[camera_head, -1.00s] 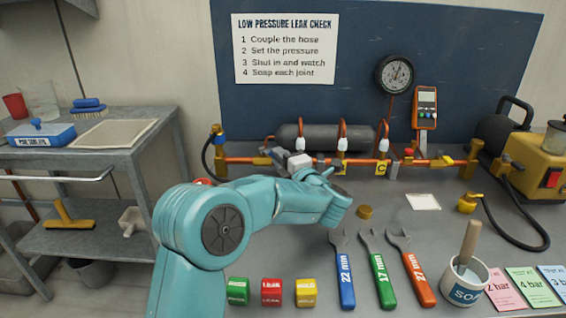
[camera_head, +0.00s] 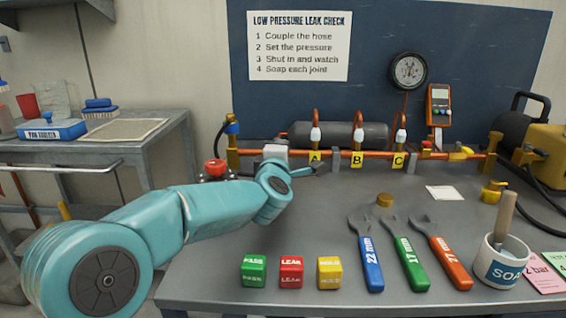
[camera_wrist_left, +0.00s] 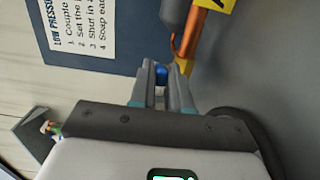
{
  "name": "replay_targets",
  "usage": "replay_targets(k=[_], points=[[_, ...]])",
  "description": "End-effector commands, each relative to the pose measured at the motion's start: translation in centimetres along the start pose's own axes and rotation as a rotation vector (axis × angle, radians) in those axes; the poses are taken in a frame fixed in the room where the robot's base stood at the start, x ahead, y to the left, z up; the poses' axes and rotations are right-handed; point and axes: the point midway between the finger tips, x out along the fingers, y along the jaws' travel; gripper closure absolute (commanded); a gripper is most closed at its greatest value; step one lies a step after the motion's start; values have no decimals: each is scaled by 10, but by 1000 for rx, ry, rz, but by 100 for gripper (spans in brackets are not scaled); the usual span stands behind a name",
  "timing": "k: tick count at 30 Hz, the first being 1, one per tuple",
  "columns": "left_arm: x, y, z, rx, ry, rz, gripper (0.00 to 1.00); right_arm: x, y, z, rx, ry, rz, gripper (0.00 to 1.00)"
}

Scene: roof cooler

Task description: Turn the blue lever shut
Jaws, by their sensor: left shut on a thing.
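The blue lever (camera_head: 232,127) sits on the brass fitting (camera_head: 233,152) at the left end of the orange pipe. In the left wrist view a small part of the blue lever (camera_wrist_left: 161,71) shows between the fingertips, and the rest is hidden. My left gripper (camera_wrist_left: 160,78) is shut on it. In the head view my teal arm comes in from the left, and the gripper's pale body is in front of the pipe's left part. Its fingertips cannot be made out there. My right gripper is not in view.
The orange pipe (camera_head: 300,155) carries tags A, B and C. A red knob (camera_head: 215,167) stands close left of my wrist. PASS, LEAK and yellow blocks, three wrenches (camera_head: 407,262) and a soap pot (camera_head: 502,260) line the bench front.

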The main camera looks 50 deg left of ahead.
Motion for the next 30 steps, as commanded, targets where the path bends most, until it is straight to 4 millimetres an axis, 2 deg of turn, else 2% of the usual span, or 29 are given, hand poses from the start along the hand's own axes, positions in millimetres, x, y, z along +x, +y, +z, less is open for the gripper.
replay_targets(k=[4,20,21,30], points=[[-1,-2,0,0,-40,0,100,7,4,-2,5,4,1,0],[-2,1,1,1,-61,0,100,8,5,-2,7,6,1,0],[-2,1,1,1,-61,0,77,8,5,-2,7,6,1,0],[-4,1,0,0,-59,0,77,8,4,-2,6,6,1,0]])
